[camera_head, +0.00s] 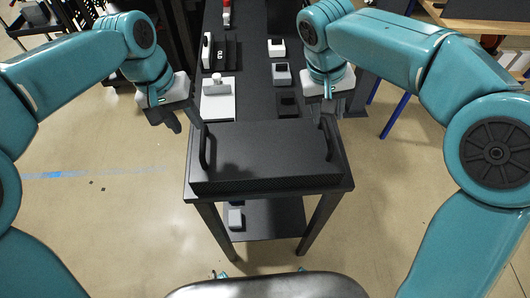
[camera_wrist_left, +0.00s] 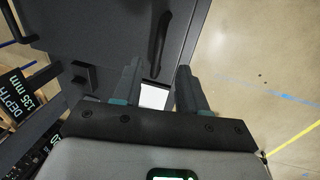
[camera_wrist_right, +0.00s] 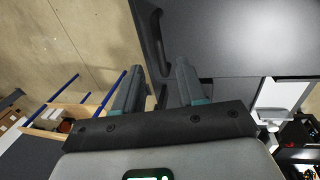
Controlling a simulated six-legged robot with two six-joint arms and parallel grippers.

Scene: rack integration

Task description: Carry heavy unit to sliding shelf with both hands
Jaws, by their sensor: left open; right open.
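The heavy unit (camera_head: 265,155) is a flat black box lying on a dark table (camera_head: 346,184). It has an upright handle at its left end (camera_head: 204,146) and another at its right end (camera_head: 325,135). My left gripper (camera_head: 188,120) is open and empty by the far left corner, near the left handle, which also shows ahead of the fingers in the left wrist view (camera_wrist_left: 160,45). My right gripper (camera_head: 333,112) is open at the far right, close to the right handle, seen ahead of its fingers in the right wrist view (camera_wrist_right: 155,42). I cannot identify the sliding shelf.
Behind the unit, the dark surface holds several small parts, including a white box (camera_head: 218,106) and a grey block (camera_head: 281,74). A lower shelf (camera_head: 275,218) sits under the table. Blue legs (camera_head: 396,115) stand at the right. The floor at the left (camera_head: 110,210) is clear.

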